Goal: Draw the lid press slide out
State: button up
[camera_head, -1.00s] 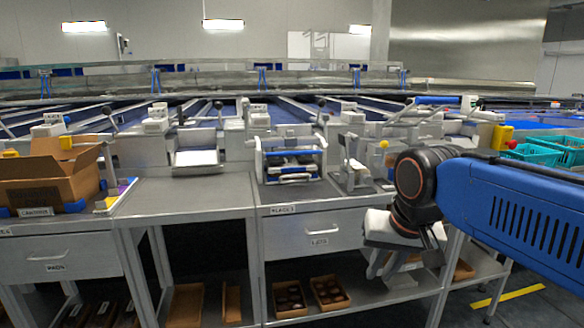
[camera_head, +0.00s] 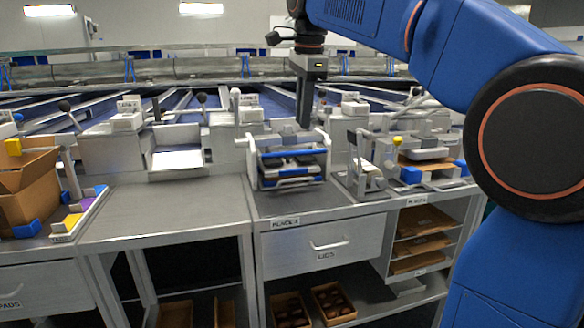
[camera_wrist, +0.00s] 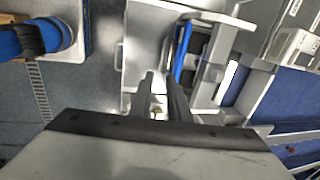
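The lid press appears to be the white-framed device with blue bars (camera_head: 290,170) on the middle counter, with a low bar across its front. In the wrist view, a blue bar (camera_wrist: 183,48) and grey frame parts show beside the fingers; which part is the slide I cannot tell for sure. My gripper (camera_head: 303,122) points down above the press's top, toward its back. In the wrist view, its two dark fingers (camera_wrist: 160,76) stand a little apart, with a pale gap and nothing clearly held between them. They hide part of the press.
A drawer marked LIDS (camera_head: 328,244) is under the press. A lever device (camera_head: 362,165) stands close to its right, and a cardboard box (camera_head: 28,190) is at far left. The counter (camera_head: 165,208) left of the press is clear.

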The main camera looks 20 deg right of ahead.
jog(key=w+f, duration=0.1)
jog(key=f, duration=0.4)
jog(key=w+f, duration=0.1)
jog(key=f, duration=0.5)
jog(key=w+f, duration=0.2)
jog(key=f, duration=0.3)
jog(key=shift+a+f, duration=0.1)
jog(key=shift+f, duration=0.3)
grip_shut()
dwell(0.9)
